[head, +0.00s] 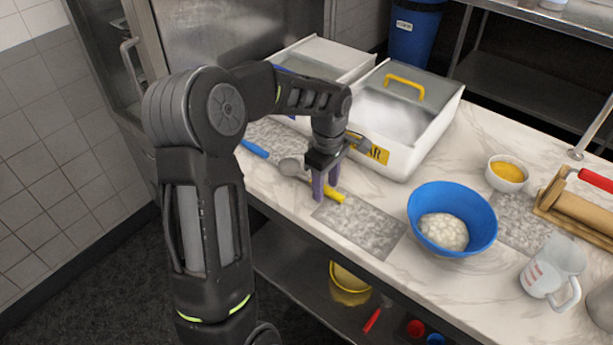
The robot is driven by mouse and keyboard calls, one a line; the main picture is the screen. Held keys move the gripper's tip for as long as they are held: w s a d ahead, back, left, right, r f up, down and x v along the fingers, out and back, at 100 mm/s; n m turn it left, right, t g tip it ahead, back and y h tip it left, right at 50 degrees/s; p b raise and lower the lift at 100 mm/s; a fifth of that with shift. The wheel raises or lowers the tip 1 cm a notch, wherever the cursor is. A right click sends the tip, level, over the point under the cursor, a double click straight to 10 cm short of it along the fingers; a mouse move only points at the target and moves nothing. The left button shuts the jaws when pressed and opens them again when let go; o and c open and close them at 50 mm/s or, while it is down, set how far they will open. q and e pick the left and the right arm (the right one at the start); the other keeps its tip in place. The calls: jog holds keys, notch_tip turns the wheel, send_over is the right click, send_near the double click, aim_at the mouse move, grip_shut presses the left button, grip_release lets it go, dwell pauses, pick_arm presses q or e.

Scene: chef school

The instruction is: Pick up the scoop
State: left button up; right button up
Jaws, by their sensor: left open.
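A scoop with a grey bowl (290,167) and a yellow handle (335,195) lies on the marble counter, in front of a white bin with a yellow label. My left gripper (325,186) points down over this scoop. Its two purple fingers are apart, one on the near side of the handle and one on the far side. The fingers hide part of the handle, and I cannot tell if they touch it. A second utensil with a blue handle (254,148) lies further left, partly behind my arm. My right gripper is not in view.
Behind the gripper stand a white bin (415,140) with a yellow-handled lid and another bin (345,62). To the right are a blue bowl (424,210) of white contents, a small yellow-filled bowl (507,184), a measuring jug (548,272) and a rolling pin (585,212).

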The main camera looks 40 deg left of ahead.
pick_arm(q)
jog(key=shift+c, duration=0.4)
grip_shut()
dwell(0.4)
